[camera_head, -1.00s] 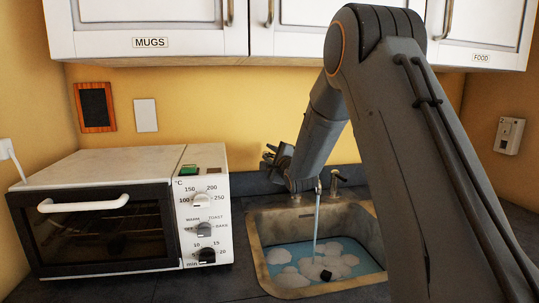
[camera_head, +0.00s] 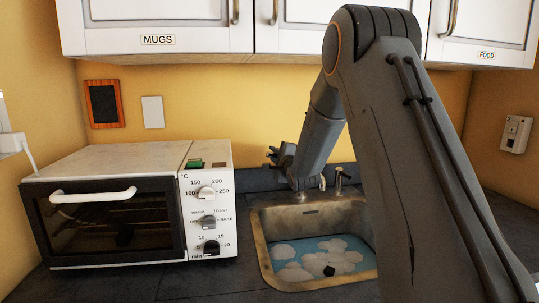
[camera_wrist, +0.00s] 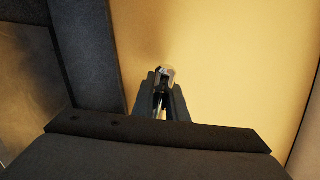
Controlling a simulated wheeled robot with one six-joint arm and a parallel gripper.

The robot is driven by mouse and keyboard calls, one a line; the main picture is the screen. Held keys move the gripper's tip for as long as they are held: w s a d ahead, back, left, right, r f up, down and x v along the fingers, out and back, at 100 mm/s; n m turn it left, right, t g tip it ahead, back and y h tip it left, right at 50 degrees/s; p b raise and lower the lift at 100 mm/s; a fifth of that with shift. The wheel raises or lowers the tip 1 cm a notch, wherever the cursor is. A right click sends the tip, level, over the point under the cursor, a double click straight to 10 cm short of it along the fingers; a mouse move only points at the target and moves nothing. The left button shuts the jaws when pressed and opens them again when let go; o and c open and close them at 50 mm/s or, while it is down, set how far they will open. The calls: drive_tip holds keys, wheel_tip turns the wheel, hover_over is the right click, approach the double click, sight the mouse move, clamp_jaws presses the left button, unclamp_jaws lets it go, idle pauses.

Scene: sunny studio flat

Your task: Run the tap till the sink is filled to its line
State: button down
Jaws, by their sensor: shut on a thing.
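No stream falls from the tap spout (camera_head: 322,183), which shows beside my wrist. My gripper (camera_wrist: 163,92) is shut on a shiny metal piece (camera_wrist: 167,72), which looks like the tap's handle; the arm mostly hides the tap in the head view. A dark slot (camera_head: 311,212) is in the sink's back wall. I cannot make out the fill line.
A white toaster oven (camera_head: 110,165) stands left of the sink on the dark counter (camera_head: 215,280). White cupboards (camera_head: 190,30) hang above. A small metal fixture (camera_head: 341,178) stands at the sink's back edge. My arm covers the sink's right side.

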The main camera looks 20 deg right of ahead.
drive_tip(key=c, duration=1.8)
unclamp_jaws()
drive_tip(key=shift+f, duration=0.15)
drive_tip(key=shift+o, duration=0.2)
drive_tip(key=s+b, duration=0.1)
drive_tip(key=s, duration=0.7)
drive_tip(key=shift+d, duration=0.25)
